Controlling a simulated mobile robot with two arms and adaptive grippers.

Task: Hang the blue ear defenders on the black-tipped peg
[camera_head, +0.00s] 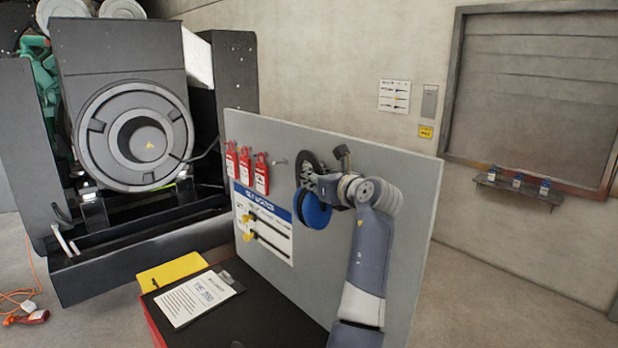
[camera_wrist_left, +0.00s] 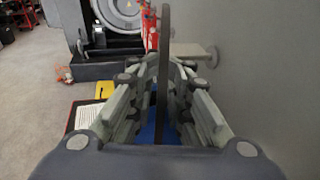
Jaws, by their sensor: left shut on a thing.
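The blue ear defenders (camera_head: 312,209) are in front of the grey board, with a blue cup low and a dark round part above it. My left gripper (camera_head: 334,188) is shut on them. In the left wrist view the dark band (camera_wrist_left: 165,40) stands upright, edge-on, between the fingers of the left gripper (camera_wrist_left: 160,85), with blue (camera_wrist_left: 150,130) below. A short pale peg (camera_head: 278,162) sticks out of the board left of the defenders. A peg (camera_wrist_left: 192,50) also shows beyond the band in the wrist view. I cannot make out a black tip. My right gripper is not in view.
Several red tags (camera_head: 246,168) hang on the board (camera_head: 400,180) left of the peg. Below are a white chart and yellow-handled items (camera_head: 249,227). A dark-topped cart (camera_head: 262,312) with a clipboard (camera_head: 199,297) stands before the board. A large genset (camera_head: 130,130) is behind.

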